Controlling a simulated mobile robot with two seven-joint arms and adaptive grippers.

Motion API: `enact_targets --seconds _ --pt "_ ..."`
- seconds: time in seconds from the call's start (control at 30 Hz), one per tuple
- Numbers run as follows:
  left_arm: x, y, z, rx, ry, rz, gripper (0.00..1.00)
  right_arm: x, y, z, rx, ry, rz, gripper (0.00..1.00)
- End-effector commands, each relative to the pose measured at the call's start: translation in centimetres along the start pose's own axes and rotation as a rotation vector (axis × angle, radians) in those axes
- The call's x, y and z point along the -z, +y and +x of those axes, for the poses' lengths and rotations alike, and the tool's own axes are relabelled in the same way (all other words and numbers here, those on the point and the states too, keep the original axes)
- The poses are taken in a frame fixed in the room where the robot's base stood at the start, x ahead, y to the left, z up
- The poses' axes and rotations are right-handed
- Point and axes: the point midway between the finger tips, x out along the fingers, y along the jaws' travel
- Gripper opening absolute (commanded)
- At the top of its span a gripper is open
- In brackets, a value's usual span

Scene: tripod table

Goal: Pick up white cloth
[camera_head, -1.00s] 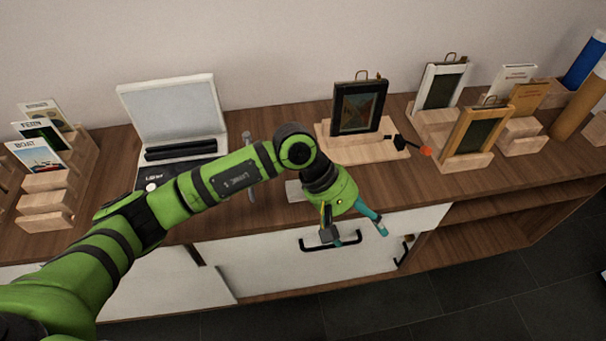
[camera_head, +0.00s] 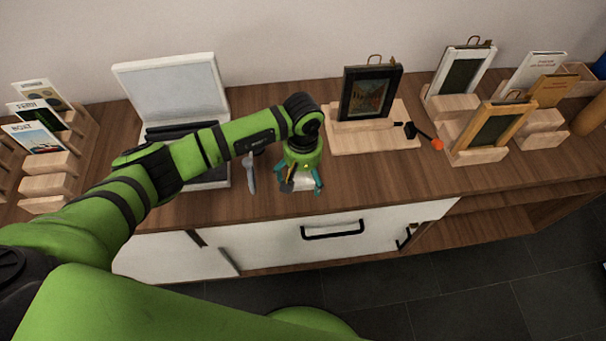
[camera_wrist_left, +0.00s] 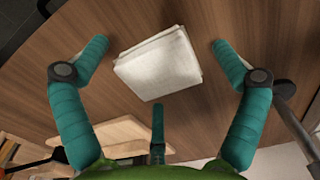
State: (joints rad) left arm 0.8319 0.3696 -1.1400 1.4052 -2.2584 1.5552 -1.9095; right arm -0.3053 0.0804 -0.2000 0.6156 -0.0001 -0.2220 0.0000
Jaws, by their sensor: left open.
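The white cloth (camera_wrist_left: 160,66) is a folded, flat pad lying on the wooden cabinet top. In the left wrist view it sits between and beyond the spread fingers of my left gripper (camera_wrist_left: 158,75). In the head view my left gripper (camera_head: 302,183) points down over the cloth, and a pale part of the cloth (camera_head: 304,184) shows among the fingers; the rest is hidden. The left gripper is open, with its teal fingers apart and nothing held. My right gripper is not in view.
A grey upright tool (camera_head: 251,175) stands close left of the gripper.

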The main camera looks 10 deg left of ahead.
Motion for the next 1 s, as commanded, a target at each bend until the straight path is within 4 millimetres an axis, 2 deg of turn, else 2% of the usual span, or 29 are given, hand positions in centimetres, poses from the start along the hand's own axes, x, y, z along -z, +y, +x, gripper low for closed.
enact_targets --seconds 0.03,0.17,0.2,0.3,0.33,0.6,0.77,0.87,1.0 --pt "0.0 0.0 0.0 -0.001 0.001 0.0 0.96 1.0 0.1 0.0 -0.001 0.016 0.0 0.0" --pt "0.0 0.0 0.0 -0.001 0.0 0.0 0.96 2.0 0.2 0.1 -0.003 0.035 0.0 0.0" --pt "0.0 0.0 0.0 -0.001 0.0 0.0 0.8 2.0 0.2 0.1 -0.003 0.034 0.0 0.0" --pt "0.0 0.0 0.0 -0.002 0.0 0.0 0.45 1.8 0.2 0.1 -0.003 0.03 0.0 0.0" --pt "0.0 0.0 0.0 -0.002 0.0 0.0 0.42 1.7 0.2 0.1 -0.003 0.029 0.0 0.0" --pt "0.0 0.0 0.0 -0.001 -0.001 0.0 0.41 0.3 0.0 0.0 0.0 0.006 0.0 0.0" --pt "0.0 0.0 -0.1 -0.002 -0.001 0.0 0.41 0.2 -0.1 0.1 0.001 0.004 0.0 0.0" --pt "0.1 0.1 -0.7 -0.003 0.001 0.0 0.41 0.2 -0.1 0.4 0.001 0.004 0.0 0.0" --pt "0.1 0.1 -2.4 -0.004 0.005 0.002 0.41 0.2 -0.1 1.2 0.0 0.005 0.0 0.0"
